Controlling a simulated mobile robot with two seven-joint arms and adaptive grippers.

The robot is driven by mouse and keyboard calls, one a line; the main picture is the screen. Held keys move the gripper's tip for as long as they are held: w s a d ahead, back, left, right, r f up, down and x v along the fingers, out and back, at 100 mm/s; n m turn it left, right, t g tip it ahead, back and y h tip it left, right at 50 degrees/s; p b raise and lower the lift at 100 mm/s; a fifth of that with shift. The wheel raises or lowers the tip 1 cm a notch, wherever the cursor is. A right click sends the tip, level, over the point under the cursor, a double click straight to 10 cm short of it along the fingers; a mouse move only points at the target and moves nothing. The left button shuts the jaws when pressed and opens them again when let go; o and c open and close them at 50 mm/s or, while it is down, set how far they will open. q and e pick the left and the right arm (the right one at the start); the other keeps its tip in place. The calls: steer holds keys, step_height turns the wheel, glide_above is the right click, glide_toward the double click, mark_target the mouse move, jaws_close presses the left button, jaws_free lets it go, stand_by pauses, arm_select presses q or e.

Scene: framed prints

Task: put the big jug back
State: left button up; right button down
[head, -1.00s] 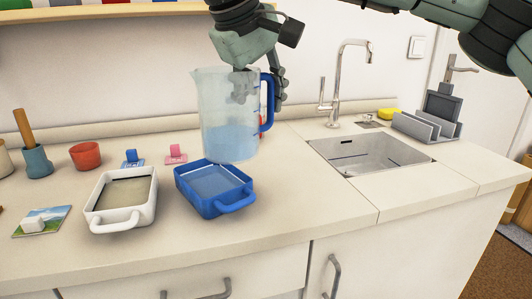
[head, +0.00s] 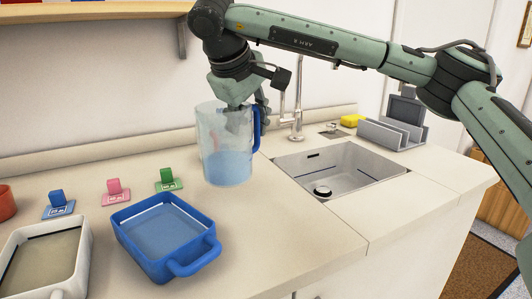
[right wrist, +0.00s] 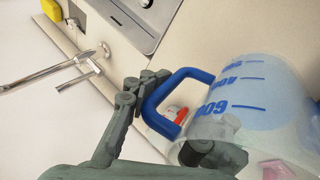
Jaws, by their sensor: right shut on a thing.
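The big jug (head: 226,150) is clear, with blue liquid in its lower part and a blue handle (head: 257,128). It is upright over the counter, left of the sink. Whether its base touches the counter I cannot tell. My right gripper (head: 250,112) is shut on the jug at its handle side, from above; one finger shows through the clear wall. The right wrist view shows the jug (right wrist: 255,105) with blue volume marks and its handle (right wrist: 160,95) beside the fingers. My left gripper is out of view.
A blue tray (head: 205,232) with liquid and a white tray (head: 82,275) stand at the front left. Blue (head: 58,204), pink (head: 115,191) and green (head: 167,180) tags stand behind. The sink (head: 281,163), tap (head: 297,115) and grey rack (head: 391,138) are right.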

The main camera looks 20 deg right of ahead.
mark_target(235, 140)
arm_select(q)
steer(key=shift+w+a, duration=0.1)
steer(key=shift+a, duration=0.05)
arm_select(e)
steer(key=shift+s+f+x, duration=0.1)
steer(key=shift+s+x, duration=0.1)
steer(key=shift+x, duration=0.7)
steer(key=shift+s+f+x, duration=0.1)
steer(key=shift+s+x, duration=0.1)
steer(key=shift+x, duration=0.75)
steer(key=shift+s+f+x, duration=0.1)
steer(key=shift+s+x, duration=0.1)
steer(key=shift+x, duration=0.7)
steer(key=shift+a+f, duration=0.1)
steer(key=c, duration=0.8)
jaws_free()
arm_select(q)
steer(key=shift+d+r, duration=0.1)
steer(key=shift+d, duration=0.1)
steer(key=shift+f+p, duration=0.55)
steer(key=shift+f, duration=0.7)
arm_select(e)
steer(key=shift+v, duration=6.05)
